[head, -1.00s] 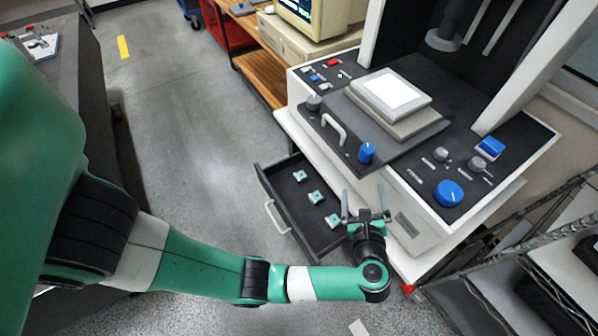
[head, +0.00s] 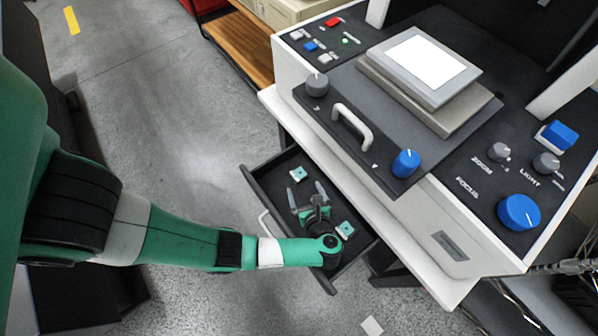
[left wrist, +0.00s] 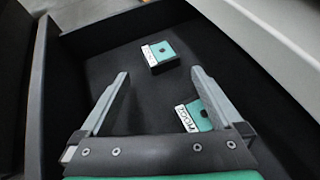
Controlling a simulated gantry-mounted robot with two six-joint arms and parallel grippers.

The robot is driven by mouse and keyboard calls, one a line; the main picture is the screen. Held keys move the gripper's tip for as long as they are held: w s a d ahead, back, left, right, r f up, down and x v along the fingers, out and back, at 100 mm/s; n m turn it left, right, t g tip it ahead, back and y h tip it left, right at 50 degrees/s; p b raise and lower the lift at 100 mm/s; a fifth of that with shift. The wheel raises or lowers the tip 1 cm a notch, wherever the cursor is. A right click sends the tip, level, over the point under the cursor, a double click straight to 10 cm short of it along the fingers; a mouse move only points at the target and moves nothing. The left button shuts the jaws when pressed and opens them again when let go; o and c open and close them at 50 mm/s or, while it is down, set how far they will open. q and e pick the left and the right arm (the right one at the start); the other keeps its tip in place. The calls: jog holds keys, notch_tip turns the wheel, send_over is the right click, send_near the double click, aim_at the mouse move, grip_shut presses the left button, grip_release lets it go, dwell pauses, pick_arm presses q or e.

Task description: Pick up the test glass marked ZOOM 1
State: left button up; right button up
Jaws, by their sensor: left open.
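Small teal test glasses with white labels lie in the open dark drawer (head: 262,183). In the head view one glass (head: 298,173) lies beyond my fingertips and another (head: 345,229) beside my gripper's right side; anything under the gripper is hidden. My left gripper (head: 306,190) is open and empty over the drawer, pointing to its far end. In the left wrist view one glass (left wrist: 160,54) lies ahead, between the lines of my fingers (left wrist: 160,76). Another glass (left wrist: 190,115) is partly covered by the right finger. Both labels seem to read ZOOM; the numbers are too blurred to read.
The drawer walls (left wrist: 68,75) stand close around my gripper. The white machine body (head: 400,215) overhangs the drawer's right side, with a handle (head: 352,126) and knobs (head: 519,212) on top. Open floor (head: 190,140) lies to the left.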

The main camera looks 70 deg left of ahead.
aim_at(301, 178)
pick_arm(q)
jog(key=shift+a, duration=0.5)
jog(key=b+x, duration=0.2)
jog(key=x, duration=0.2)
jog(key=shift+w+a, duration=0.1)
jog(key=shift+a, duration=0.45)
jog(key=shift+d, duration=0.1)
